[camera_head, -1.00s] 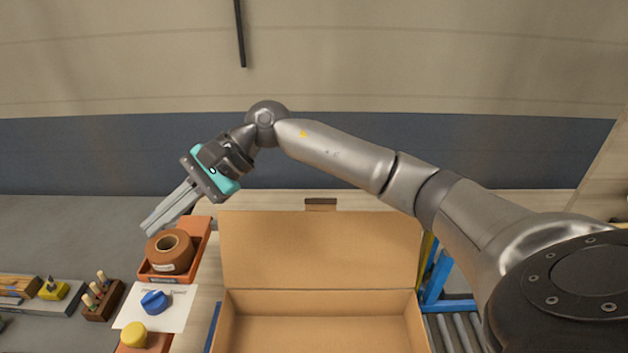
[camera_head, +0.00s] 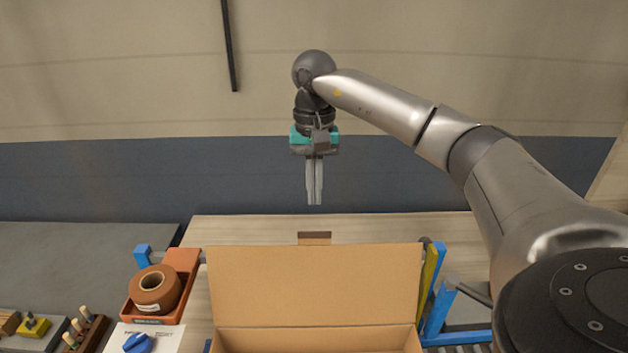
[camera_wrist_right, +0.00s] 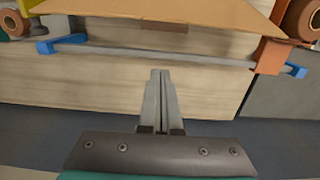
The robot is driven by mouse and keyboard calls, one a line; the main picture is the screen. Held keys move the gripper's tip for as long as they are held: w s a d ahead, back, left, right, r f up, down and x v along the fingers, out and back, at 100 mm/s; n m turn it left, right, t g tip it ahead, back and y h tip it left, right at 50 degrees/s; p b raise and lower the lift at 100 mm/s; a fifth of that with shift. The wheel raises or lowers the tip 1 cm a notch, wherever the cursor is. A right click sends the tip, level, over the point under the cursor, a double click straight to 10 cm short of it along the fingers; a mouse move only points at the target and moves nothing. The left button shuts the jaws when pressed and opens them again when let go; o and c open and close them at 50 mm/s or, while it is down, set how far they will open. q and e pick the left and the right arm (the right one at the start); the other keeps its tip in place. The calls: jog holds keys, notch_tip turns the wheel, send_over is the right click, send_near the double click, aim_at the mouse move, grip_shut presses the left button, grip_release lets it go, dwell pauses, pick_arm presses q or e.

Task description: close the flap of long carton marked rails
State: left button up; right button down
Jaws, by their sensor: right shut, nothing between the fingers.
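The long carton (camera_head: 240,341) stands at the bottom middle of the head view, open at the top. Its flap (camera_head: 315,285) stands up along the far side, with a small tuck tab (camera_head: 314,238) at its top edge. No rails marking shows. My right gripper (camera_head: 315,203) is shut and empty, pointing down, beyond and above the flap, apart from it. My left gripper is not in view.
An orange tray (camera_head: 183,262) with a brown tape roll (camera_head: 155,290) lies left of the carton. A blue knob (camera_head: 137,343) is on a white sheet below it. Blue brackets (camera_head: 438,307) stand at the right. Bare wooden surface lies behind the flap.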

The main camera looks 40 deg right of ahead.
jog(key=shift+s+a+f+p, duration=0.35)
jog(key=shift+s+a+f, duration=0.15)
jog(key=shift+f, duration=0.2)
jog(key=shift+s+a+f+p, duration=0.35)
jog(key=shift+s+f, duration=0.15)
jog(key=shift+f, duration=0.2)
jog(key=shift+s+a+f+p, duration=0.35)
jog(key=shift+s+a+f, duration=0.15)
jog(key=shift+f, duration=0.2)
jog(key=shift+d, duration=0.2)
